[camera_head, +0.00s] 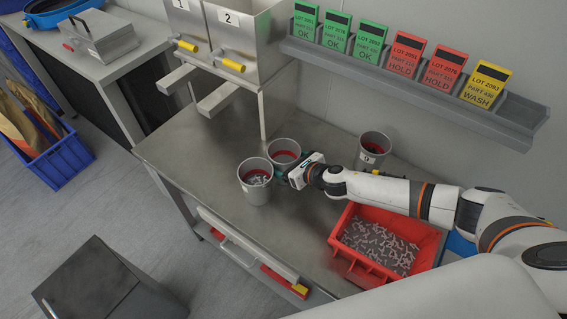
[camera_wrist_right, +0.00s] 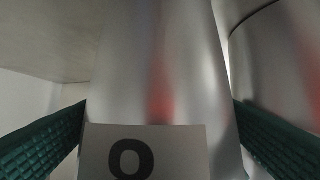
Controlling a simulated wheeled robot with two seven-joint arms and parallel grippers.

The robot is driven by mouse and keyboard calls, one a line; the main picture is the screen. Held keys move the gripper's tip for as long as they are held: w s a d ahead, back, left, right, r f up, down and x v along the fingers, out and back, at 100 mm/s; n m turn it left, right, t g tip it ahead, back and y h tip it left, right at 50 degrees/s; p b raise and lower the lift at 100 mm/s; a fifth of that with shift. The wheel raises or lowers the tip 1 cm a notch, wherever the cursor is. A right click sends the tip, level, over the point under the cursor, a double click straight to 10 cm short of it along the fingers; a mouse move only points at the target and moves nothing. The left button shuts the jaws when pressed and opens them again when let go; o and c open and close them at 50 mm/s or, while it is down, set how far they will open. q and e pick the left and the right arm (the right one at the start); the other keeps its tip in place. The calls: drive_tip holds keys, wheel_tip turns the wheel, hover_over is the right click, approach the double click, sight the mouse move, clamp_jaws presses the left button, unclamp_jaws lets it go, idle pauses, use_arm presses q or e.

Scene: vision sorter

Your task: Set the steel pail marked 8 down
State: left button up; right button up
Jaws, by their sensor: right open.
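A steel pail (camera_head: 256,190) with small metal parts in it stands upright on the steel bench (camera_head: 190,150). My right gripper (camera_head: 279,178) reaches it from the right, with its jaws open. In the right wrist view a pail (camera_wrist_right: 165,70) fills the space between the two green ribbed fingers (camera_wrist_right: 160,125). It has a white label (camera_wrist_right: 185,150) whose black digit is cut off by the frame edge, so I cannot read it fully. That label is hidden in the head view. My left gripper is not in view.
A second pail (camera_head: 284,148) stands close behind the first and shows at right in the wrist view (camera_wrist_right: 275,70). A pail marked 9 (camera_head: 372,158) stands farther right. A red bin (camera_head: 424,240) of parts lies in front of my arm. The bench's left part is clear.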

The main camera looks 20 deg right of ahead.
drive_tip(key=shift+c, duration=0.3)
drive_tip(key=shift+r, duration=0.1)
drive_tip(key=c, duration=0.7)
